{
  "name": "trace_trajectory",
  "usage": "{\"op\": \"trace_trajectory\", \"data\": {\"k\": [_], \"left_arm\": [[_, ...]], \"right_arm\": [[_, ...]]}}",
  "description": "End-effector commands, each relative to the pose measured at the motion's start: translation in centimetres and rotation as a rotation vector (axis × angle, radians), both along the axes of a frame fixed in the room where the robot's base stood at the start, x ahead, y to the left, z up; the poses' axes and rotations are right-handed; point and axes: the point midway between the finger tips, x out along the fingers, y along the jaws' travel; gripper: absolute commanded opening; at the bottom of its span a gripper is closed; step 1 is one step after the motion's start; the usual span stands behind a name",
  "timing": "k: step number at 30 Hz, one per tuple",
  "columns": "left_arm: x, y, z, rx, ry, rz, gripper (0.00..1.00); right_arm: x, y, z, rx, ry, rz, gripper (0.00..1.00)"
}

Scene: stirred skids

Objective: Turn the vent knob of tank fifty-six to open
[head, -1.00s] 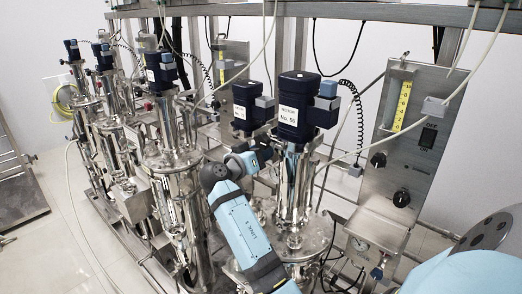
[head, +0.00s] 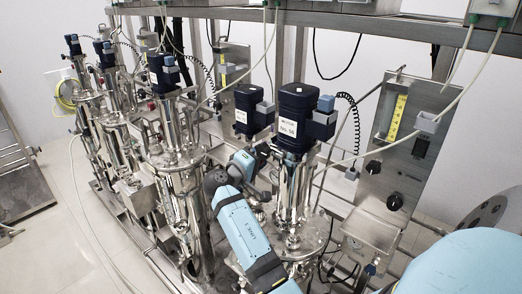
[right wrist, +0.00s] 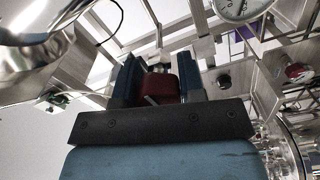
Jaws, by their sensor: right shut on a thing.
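Tank fifty-six (head: 292,195) is the steel vessel under the dark blue motor (head: 300,118) labelled No. 56 in the head view. In the right wrist view, a dark red knob (right wrist: 158,90) with a pale line on its face sits between the two blue fingers of my right gripper (right wrist: 160,76), which is shut on it. Which way the knob is turned is hard to read.
A steel panel (head: 388,150) with black knobs and a yellow scale stands right of the tank. More tanks with blue motors stand in a row to the left. In the right wrist view, a round gauge (right wrist: 232,8) and another red knob (right wrist: 298,72) are near steel bars.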

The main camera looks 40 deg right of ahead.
Motion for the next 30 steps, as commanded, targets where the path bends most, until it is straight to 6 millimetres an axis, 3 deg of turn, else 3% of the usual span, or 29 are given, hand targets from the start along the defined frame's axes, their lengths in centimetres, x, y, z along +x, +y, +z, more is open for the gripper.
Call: {"op": "trace_trajectory", "data": {"k": [3, 12, 30], "left_arm": [[0.0, 0.0, 1.3, 0.002, 0.001, 0.0, 0.0], [-0.1, 0.7, 2.4, 0.013, 0.0, 0.011, 0.0], [-0.2, 0.6, 2.9, 0.009, 0.001, 0.013, 0.0]], "right_arm": [[0.0, 0.0, 0.3, -0.008, 0.093, 0.0, 0.13], [0.0, 0.0, 0.1, -0.021, 0.262, 0.0, 0.13], [0.0, 0.0, -0.1, -0.029, 0.332, 0.001, 0.13]]}}
